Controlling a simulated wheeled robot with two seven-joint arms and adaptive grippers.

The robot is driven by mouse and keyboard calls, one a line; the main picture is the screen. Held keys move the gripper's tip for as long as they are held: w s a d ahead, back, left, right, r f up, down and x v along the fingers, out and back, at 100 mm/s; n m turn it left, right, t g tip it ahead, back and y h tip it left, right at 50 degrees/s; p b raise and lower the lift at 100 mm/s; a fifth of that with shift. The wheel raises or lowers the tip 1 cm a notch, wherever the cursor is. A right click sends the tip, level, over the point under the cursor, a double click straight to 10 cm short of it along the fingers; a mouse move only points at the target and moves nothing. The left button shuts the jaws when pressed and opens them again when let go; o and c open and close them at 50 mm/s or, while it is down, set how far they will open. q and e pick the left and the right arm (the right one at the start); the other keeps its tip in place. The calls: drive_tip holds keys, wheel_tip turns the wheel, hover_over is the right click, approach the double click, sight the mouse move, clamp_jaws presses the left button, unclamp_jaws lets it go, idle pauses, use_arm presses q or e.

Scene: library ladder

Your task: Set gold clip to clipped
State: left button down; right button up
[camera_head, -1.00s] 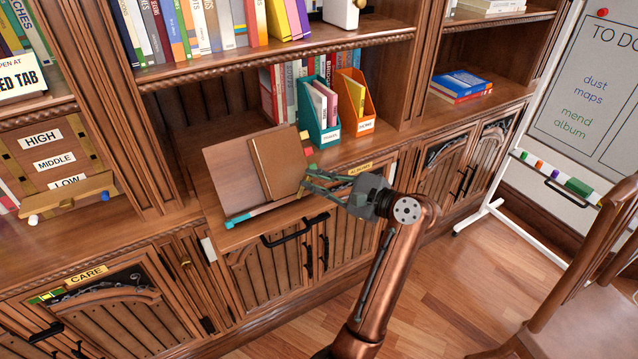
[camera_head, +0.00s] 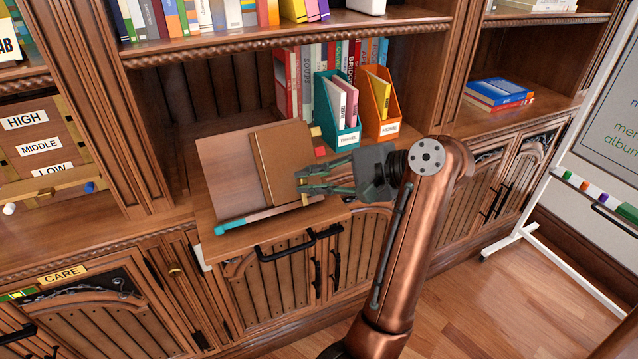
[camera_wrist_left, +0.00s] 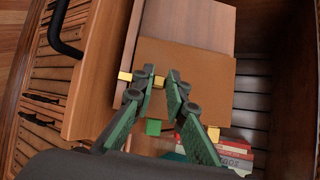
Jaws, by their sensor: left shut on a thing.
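A brown book or folder (camera_head: 283,158) lies on a sloped wooden stand (camera_head: 228,165) on the cabinet's pull-out shelf; both also show in the wrist view. My left gripper (camera_head: 301,181) is at the right edge of the brown book. Its fingers (camera_wrist_left: 161,75) are close together over the book's edge, shut on a small gold piece (camera_wrist_left: 158,82), which looks like the gold clip. The fingers partly hide it. Another gold block (camera_head: 316,131) is beyond the fingers at the stand's far right, and a gold bit (camera_wrist_left: 125,76) shows outside one finger. My right gripper is not in view.
A green block (camera_wrist_left: 153,127) and a red block (camera_head: 320,152) are close to the fingers. A teal file holder (camera_head: 347,137) and an orange one (camera_head: 384,128) stand behind. A black handle (camera_head: 285,252) is on the cabinet front below. Blue and red books (camera_head: 498,93) lie at right.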

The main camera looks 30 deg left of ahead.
use_arm(q)
drive_tip(key=shift+s+a+f+n, duration=0.1)
drive_tip(key=shift+s+n, duration=0.05)
drive_tip(key=shift+n, duration=0.25)
drive_tip(key=shift+h, duration=0.3)
drive_tip(key=c, duration=1.9)
unclamp_jaws()
drive_tip(key=shift+c, duration=0.2)
drive_tip(key=v, duration=1.2)
